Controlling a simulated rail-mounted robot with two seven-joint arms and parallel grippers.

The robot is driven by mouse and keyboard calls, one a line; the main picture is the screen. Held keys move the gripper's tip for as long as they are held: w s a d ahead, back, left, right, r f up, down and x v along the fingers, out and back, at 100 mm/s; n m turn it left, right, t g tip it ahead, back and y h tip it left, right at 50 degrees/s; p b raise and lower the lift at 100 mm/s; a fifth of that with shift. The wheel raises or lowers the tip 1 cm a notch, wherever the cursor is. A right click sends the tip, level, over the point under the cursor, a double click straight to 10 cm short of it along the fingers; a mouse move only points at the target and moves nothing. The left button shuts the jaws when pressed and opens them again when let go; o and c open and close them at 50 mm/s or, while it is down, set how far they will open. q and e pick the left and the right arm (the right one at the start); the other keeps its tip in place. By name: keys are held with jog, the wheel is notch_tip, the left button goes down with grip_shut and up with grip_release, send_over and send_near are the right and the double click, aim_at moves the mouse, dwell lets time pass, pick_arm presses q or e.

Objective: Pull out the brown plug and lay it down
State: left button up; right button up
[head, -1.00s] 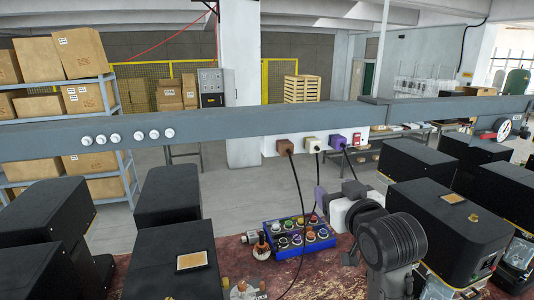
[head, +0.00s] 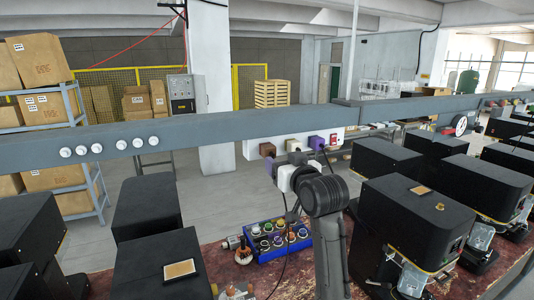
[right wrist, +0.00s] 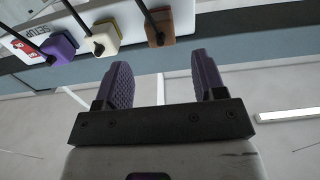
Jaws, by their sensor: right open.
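The brown plug (head: 267,149) sits in the white socket panel under the grey rail, leftmost of three plugs in the head view. It also shows in the right wrist view (right wrist: 158,28), its dark cord leading up and left. My right gripper (head: 287,160) is just below the plugs, partly hidden by my own arm. In the right wrist view my right gripper (right wrist: 161,62) is open, its two purple fingers apart and empty. The brown plug is ahead of the gap, outside the fingers. My left gripper is in neither view.
The cream plug (right wrist: 101,40) and purple plug (right wrist: 60,48) sit beside the brown one. Below, a blue button box (head: 275,240) stands on the worn red bench (head: 213,265). Black machines (head: 427,222) stand on both sides. The grey rail (head: 230,128) runs above.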

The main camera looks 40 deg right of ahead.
aim_at(271, 153)
jog(key=shift+x, duration=4.45)
jog(key=shift+c, duration=0.5)
grip_shut()
jog(key=shift+s, duration=0.1)
jog(key=shift+b+v, duration=0.35)
jog(key=shift+v, duration=2.5)
